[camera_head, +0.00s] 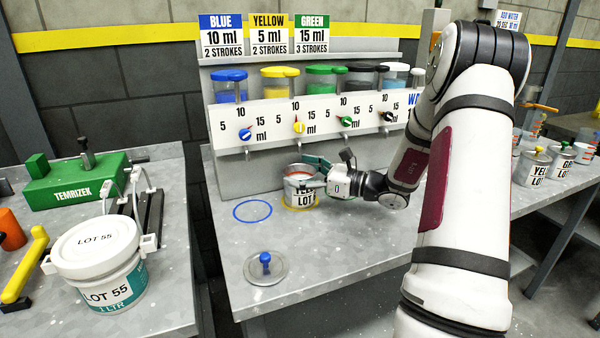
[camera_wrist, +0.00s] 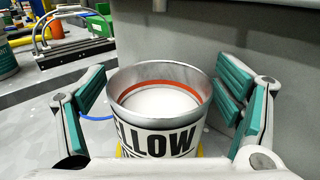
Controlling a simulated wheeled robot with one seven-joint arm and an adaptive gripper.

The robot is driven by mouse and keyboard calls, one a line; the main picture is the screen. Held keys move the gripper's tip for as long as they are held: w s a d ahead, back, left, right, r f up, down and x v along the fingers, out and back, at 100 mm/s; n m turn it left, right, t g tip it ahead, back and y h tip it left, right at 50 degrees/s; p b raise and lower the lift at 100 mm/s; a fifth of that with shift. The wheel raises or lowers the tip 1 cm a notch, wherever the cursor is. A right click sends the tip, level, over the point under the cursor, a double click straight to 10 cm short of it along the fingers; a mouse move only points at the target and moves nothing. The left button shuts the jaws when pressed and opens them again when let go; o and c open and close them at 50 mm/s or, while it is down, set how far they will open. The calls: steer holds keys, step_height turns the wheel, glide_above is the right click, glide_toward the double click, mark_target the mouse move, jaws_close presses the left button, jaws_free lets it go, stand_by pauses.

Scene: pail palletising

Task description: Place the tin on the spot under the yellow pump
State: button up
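The open metal tin (camera_head: 302,190), with a white label reading YELLOW LOT, stands upright on the yellow ring (camera_head: 286,205), which shows around its base. This spot is below the yellow pump (camera_head: 280,82) and its yellow dial. In the wrist view the tin (camera_wrist: 158,138) shows white contents and an orange-red band inside the rim. My gripper (camera_wrist: 165,95) is open around the tin, with one green-padded finger on each side.
A blue ring (camera_head: 252,211) lies empty left of the tin. A lid with a blue knob (camera_head: 265,267) lies nearer on the bench. The pump panel (camera_head: 225,122) stands close behind. Several other tins stand far right; a white pail (camera_head: 100,265) is on the left bench.

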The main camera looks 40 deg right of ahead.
steer(key=shift+r, duration=0.15)
steer(key=p+v, duration=0.2)
steer(key=v, duration=1)
steer(key=s+a+r+n+g+y, duration=0.15)
steer(key=a+n+g, duration=0.3)
steer(key=a, duration=0.45)
steer(key=s+a+r+n+g, duration=0.3)
steer(key=a+n+g, duration=0.15)
steer(key=a, duration=0.45)
steer(key=s+a+r+n+g+y, duration=0.1)
steer(key=s+a+r+n+g, duration=0.25)
steer(key=a, duration=0.55)
steer(key=s+a+n+g+h, duration=0.45)
steer(key=s+a+n, duration=0.25)
steer(key=s+n, duration=0.35)
steer(key=s+d+f+n+t+h, duration=0.1)
steer(key=s+d+n+t+h, duration=0.1)
steer(key=s+d+n+h, duration=0.2)
steer(key=shift+s+d+f+n+h, duration=0.25)
steer(key=shift+s+n+h, duration=1.25)
steer(key=shift+s, duration=1)
